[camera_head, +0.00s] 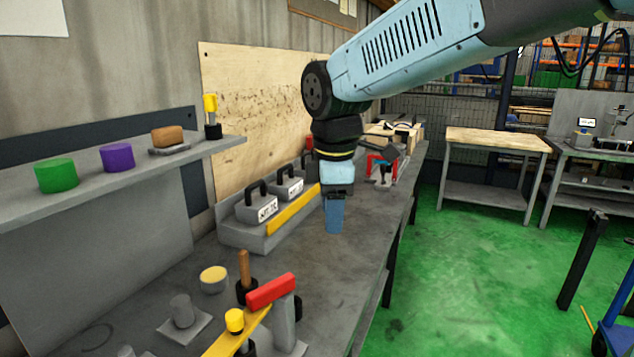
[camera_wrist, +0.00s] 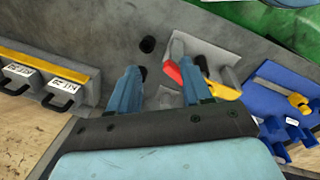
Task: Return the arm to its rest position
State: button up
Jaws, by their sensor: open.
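My arm reaches in from the upper right in the head view and bends down at the wrist. My gripper (camera_head: 334,215) hangs over the grey workbench (camera_head: 330,270), in front of the labelled blocks. In the wrist view the two blue fingers of my gripper (camera_wrist: 165,88) stand apart with nothing between them but the bench behind. A red and yellow item (camera_wrist: 215,88) shows beyond the right finger in that view, and I cannot tell whether they touch.
Labelled blocks with black handles (camera_head: 258,207) sit in a tray by a yellow bar (camera_head: 293,209). A red-topped stand (camera_head: 271,290) is at the near bench end. A shelf (camera_head: 100,185) holds a green cylinder (camera_head: 57,176) and a purple cylinder (camera_head: 117,157).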

jog(key=s+d+m+t, duration=0.2)
jog(key=s+d+m, duration=0.3)
jog(key=d+m, duration=0.4)
jog(key=s+d+m+t, duration=0.2)
jog(key=s+d+m, duration=0.2)
jog(key=d+m, duration=0.6)
jog(key=shift+s+d+f, duration=0.3)
jog(key=shift+s+d, duration=0.1)
jog(key=shift+d, duration=1)
